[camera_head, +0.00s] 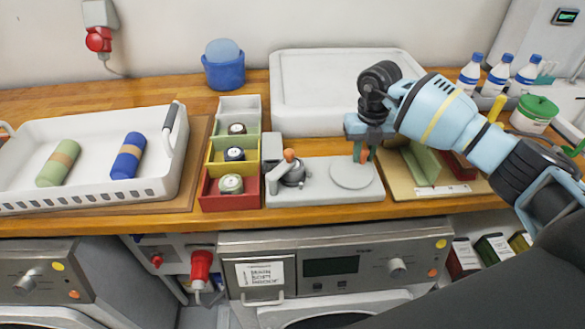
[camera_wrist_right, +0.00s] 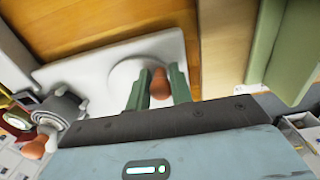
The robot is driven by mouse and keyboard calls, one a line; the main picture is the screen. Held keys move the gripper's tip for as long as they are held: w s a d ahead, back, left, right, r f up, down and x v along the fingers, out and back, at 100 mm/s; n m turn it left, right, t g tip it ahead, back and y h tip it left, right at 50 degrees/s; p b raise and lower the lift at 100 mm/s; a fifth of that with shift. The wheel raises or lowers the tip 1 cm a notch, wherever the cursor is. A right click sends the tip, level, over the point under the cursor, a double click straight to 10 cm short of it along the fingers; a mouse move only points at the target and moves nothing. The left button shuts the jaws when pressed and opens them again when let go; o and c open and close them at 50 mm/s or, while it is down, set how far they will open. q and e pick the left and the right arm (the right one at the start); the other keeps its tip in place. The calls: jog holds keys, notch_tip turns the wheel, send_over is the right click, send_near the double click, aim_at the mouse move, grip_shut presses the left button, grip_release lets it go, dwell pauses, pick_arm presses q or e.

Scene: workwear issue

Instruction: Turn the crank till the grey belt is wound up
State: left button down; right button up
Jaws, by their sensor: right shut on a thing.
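The winder is a pale grey base plate (camera_head: 325,196) on the wooden counter. At its left, a dark grey belt coil (camera_head: 293,174) sits beside an upright with an orange knob (camera_head: 289,155); both also show at the left of the right wrist view, where the coil (camera_wrist_right: 58,110) looks round. At its right is a flat pale crank disc (camera_head: 351,175). My right gripper (camera_head: 361,150) is over the disc, its green fingers shut on the orange-brown crank handle (camera_wrist_right: 160,84) near the disc's edge. Any belt between coil and disc cannot be made out. My left gripper is out of view.
A column of coloured bins (camera_head: 234,201) holding rolls stands left of the winder. A white basket (camera_head: 85,198) with a green and a blue roll is further left. A large white tray (camera_head: 290,98) lies behind. A tan organiser (camera_head: 415,186) is close on the right.

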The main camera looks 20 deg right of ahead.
aim_at(337, 162)
jog(key=shift+w+a+f, duration=0.15)
jog(key=shift+w+a, duration=0.1)
jog(key=shift+a, duration=0.25)
jog(key=shift+w+a+f, duration=0.1)
jog(key=shift+w+a, duration=0.15)
jog(key=shift+a, duration=0.2)
jog(key=shift+a+r, duration=0.15)
jog(key=shift+a, duration=0.05)
jog(key=shift+w+a+r, duration=0.15)
jog(key=shift+w+r, duration=0.05)
jog(key=shift+w, duration=0.15)
jog(key=shift+w+a+r, duration=0.15)
jog(key=shift+w+a, duration=0.05)
jog(key=shift+a, duration=0.25)
jog(key=shift+w+a+r, duration=0.1)
jog(key=shift+w+a, duration=0.05)
jog(key=shift+a, duration=0.25)
jog(key=shift+s+a+r, duration=0.1)
jog(key=shift+s+a, duration=0.05)
jog(key=shift+a, duration=0.25)
jog(key=shift+s+a+p, duration=0.15)
jog(key=shift+a+p, duration=0.2)
jog(key=shift+a, duration=0.1)
jog(key=shift+f, duration=0.2)
jog(key=o, duration=0.6)
jog(key=shift+f, duration=0.1)
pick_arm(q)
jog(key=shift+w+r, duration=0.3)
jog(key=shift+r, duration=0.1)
